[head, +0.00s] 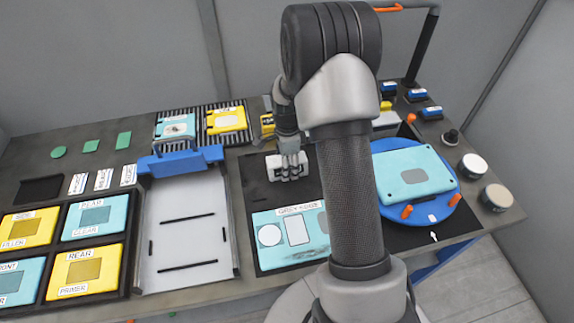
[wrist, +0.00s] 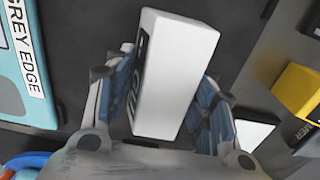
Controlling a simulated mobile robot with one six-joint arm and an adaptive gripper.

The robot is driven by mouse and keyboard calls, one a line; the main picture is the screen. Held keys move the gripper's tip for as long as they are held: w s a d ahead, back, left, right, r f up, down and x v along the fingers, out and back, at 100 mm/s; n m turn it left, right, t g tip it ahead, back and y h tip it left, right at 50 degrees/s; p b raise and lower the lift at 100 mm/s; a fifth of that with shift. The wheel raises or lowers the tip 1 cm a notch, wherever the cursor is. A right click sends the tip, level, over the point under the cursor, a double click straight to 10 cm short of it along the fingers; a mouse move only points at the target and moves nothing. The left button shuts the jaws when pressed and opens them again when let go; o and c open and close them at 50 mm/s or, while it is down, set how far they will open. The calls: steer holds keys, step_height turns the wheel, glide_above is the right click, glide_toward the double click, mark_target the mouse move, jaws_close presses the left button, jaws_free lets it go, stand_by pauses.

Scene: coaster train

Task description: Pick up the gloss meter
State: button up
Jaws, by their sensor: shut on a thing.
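The gloss meter, a white box-shaped device with dark markings on one side, shows between my fingers in the wrist view (wrist: 176,75). My gripper (wrist: 165,105) is shut on it, with the blue finger pads against its two sides. In the head view my gripper (head: 289,170) is over the black mat, and the white gloss meter (head: 274,167) shows beside the fingers. Whether it still touches the mat cannot be told. My fingers and wrist hide part of it.
The cyan "GREY EDGE" panel (head: 284,251) lies just in front. A blue turntable (head: 450,200) bearing a cyan panel (head: 416,171) is to the right. A white tray with a blue clamp bar (head: 181,161) is to the left. Yellow and blue items stand behind.

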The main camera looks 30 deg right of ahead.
steer(key=c, duration=0.6)
steer(key=shift+r, duration=0.1)
